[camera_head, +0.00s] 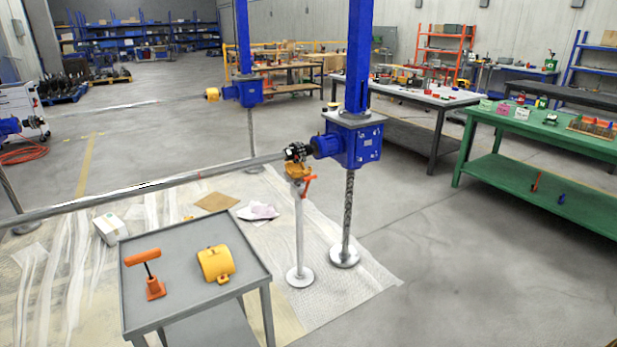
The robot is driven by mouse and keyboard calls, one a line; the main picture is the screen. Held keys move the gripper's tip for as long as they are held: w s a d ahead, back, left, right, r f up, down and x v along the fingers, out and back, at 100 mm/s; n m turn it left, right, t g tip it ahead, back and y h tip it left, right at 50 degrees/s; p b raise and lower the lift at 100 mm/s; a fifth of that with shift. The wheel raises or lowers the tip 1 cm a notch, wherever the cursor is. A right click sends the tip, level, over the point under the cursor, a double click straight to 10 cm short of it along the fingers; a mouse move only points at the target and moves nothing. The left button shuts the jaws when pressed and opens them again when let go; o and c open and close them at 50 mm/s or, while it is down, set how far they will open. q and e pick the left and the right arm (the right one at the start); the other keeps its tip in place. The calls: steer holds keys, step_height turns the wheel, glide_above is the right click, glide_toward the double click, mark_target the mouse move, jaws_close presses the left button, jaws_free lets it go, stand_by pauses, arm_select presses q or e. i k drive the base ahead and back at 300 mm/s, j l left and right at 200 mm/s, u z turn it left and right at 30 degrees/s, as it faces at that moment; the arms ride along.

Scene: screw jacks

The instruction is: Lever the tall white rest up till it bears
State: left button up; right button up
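The tall white rest (299,240) stands upright on a round white foot, just left of the nearer blue screw jack (352,142). Its yellow head (297,171) is right under the end of a long grey shaft (150,186), at a dark coupling (298,152). I cannot tell whether the head touches the shaft. A small orange lever (309,186) sticks out on the right of the post near its top. Neither of my grippers is in view.
A grey trolley (190,255) in front holds an orange T-handled tool (153,285) and a yellow cover (216,264). Plastic sheeting (345,285) lies under the rest. A green bench (520,130) stands at right. The floor between is clear.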

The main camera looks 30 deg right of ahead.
mark_target(308, 179)
steer(key=i+l, duration=0.1)
steer(key=l, duration=0.35)
steer(key=i+l, duration=0.1)
steer(key=l, duration=0.35)
steer(key=i+l, duration=0.1)
steer(key=l, duration=0.3)
steer(key=i+l, duration=0.1)
steer(key=l, duration=0.35)
steer(key=i+l, duration=0.1)
steer(key=l, duration=0.35)
